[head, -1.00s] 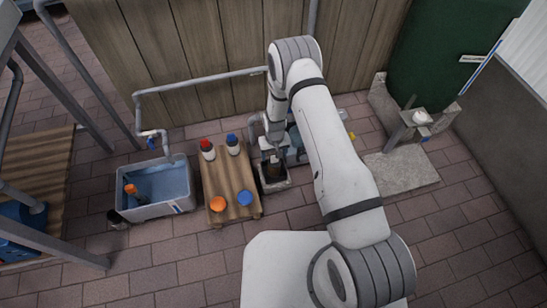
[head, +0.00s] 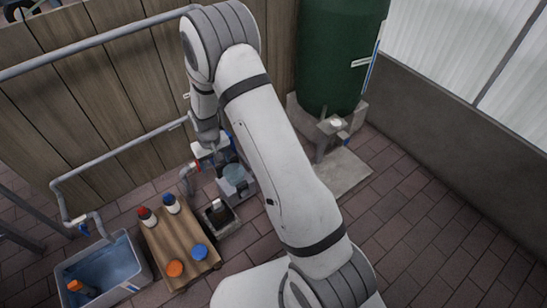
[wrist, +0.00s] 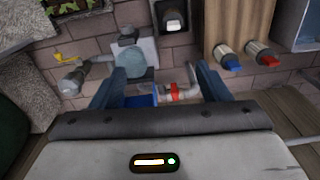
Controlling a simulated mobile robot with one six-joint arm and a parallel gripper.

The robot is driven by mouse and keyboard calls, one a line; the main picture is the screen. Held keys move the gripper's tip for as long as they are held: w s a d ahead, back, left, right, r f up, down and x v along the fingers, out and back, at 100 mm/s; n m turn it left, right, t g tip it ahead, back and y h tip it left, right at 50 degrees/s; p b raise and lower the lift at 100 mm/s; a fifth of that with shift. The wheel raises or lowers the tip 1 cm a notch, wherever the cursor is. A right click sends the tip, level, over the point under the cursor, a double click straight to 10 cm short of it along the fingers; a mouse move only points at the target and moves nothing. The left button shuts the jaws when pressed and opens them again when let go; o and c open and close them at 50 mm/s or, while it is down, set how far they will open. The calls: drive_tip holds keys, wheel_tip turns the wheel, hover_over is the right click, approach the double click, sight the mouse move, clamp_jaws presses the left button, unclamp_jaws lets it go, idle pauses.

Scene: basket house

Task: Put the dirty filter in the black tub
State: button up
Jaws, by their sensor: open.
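The small black tub (head: 219,218) stands on the paving right of the wooden pallet, with a pale and dark item inside. It also shows at the top of the wrist view (wrist: 172,30). I cannot tell whether that item is the dirty filter. A round grey-blue bowl (head: 234,174) sits on a pale grey unit behind the tub; it also shows in the wrist view (wrist: 131,60). My gripper (wrist: 162,72) is open over the pipework by this unit, with a blue part and a red-banded pipe showing beyond the fingers. Nothing is clearly held. The fingertips are unclear in the head view.
The wooden pallet (head: 178,240) carries red-capped and blue-capped bottles, an orange disc (head: 174,268) and a blue disc (head: 199,251). A grey basin (head: 132,257) stands left of it. A wooden fence and pipes lie behind. Open paving lies at right.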

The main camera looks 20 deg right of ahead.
drive_tip(key=s+d+r+m, duration=0.1)
drive_tip(key=s+d+r, duration=0.35)
drive_tip(key=r, duration=0.45)
drive_tip(key=s+d+r, duration=0.3)
drive_tip(key=s+r, duration=0.2)
drive_tip(key=r, duration=0.5)
drive_tip(key=s+d+r, duration=0.2)
drive_tip(key=s+r, duration=0.2)
drive_tip(key=s, duration=0.4)
drive_tip(key=s+d+r+m, duration=0.1)
drive_tip(key=s+r, duration=0.3)
drive_tip(key=s, duration=0.4)
drive_tip(key=shift+d+t, duration=0.4)
drive_tip(key=shift+d, duration=0.2)
